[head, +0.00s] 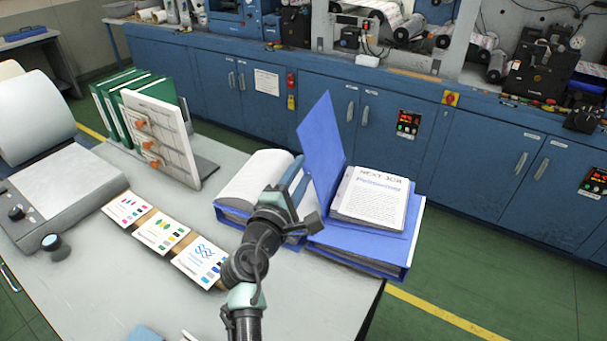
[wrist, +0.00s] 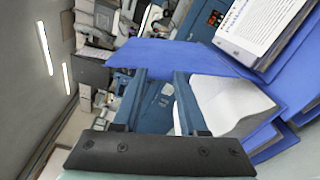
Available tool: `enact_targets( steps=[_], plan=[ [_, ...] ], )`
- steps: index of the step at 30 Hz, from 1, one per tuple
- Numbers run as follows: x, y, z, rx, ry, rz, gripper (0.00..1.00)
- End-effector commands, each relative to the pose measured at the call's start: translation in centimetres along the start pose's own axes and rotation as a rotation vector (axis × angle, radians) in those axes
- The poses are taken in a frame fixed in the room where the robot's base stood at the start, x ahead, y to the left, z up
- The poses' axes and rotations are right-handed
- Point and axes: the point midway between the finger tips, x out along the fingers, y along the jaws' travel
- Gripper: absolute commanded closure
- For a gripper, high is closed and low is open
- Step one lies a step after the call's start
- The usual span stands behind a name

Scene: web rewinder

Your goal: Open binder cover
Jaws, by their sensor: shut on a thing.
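The blue binder cover (head: 322,142) stands raised, nearly upright and tilted left, at the left side of the blue binder (head: 360,260). The binder's white page stack (head: 378,198) is exposed, with a "NEXT JOB" sheet on top. My gripper (head: 299,170) is at the cover's left side, shut on the cover; the exact contact is partly hidden. In the wrist view, both blue fingers (wrist: 160,78) reach the edge of the cover (wrist: 190,56), with the page stack (wrist: 258,28) at upper right.
An open binder with blank white pages (head: 255,178) lies just left, behind my arm. Blue cabinets (head: 465,165) line the back. The table's right edge is close to the binder.

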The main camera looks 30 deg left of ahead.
Motion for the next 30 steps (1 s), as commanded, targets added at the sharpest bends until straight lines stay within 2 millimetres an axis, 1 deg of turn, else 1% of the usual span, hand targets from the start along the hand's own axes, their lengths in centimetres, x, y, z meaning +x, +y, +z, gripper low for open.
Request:
enact_targets(
  steps=[10, 11, 15, 25, 28, 30],
  plan=[
    [0.0, 0.1, 0.0, 0.0, 0.001, 0.002, 1.0],
    [0.0, 0.1, 0.0, 0.0, 0.001, 0.002, 0.53],
    [0.0, 0.1, 0.0, 0.0, 0.001, 0.001, 0.28],
    [-0.1, 0.0, 0.0, 0.0, 0.001, 0.0, 0.28],
    [-0.8, -0.1, -0.1, 0.001, 0.001, 0.0, 0.28],
    [-1.6, -0.1, -0.1, 0.002, 0.001, 0.0, 0.28]
  ],
)
